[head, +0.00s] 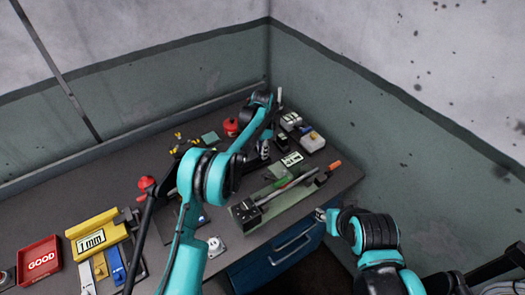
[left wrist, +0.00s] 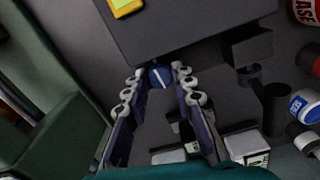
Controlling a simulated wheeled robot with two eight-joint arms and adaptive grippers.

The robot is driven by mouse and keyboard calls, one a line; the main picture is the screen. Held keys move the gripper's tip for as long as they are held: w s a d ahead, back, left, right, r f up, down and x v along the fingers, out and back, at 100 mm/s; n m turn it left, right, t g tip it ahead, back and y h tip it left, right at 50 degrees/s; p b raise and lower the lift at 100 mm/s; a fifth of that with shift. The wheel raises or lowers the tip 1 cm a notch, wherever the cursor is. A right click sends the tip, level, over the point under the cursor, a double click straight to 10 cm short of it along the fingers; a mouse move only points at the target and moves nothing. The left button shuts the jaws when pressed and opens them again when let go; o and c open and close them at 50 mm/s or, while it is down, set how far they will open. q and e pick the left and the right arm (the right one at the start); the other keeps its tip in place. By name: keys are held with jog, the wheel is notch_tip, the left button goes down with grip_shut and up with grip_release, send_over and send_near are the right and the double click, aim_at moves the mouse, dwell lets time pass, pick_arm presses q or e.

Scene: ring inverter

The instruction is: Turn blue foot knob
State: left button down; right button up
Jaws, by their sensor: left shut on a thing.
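In the left wrist view, a round blue knob (left wrist: 160,76) with a white line across its face sits at the edge of a dark grey block (left wrist: 190,30). The fingertips of my left gripper (left wrist: 160,80) are on either side of the knob and shut on it. In the head view, my left gripper (head: 264,150) is low over the back right part of the bench, and I cannot make out the knob there. My right gripper (head: 321,214) is near the bench's front right edge, apart from the knob; its jaws are too small to read.
The bench (head: 115,190) is crowded. A green plate (head: 268,216) with a rod device lies near the front edge. A yellow 1 mm block (head: 95,228) and a red GOOD tray (head: 40,255) are at the left. Walls close the back and right sides.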

pick_arm(q)
jog(key=shift+n, duration=2.2)
jog(key=c, duration=1.3)
grip_release()
jog(key=shift+o, duration=0.2)
notch_tip(320, 180, up, 12)
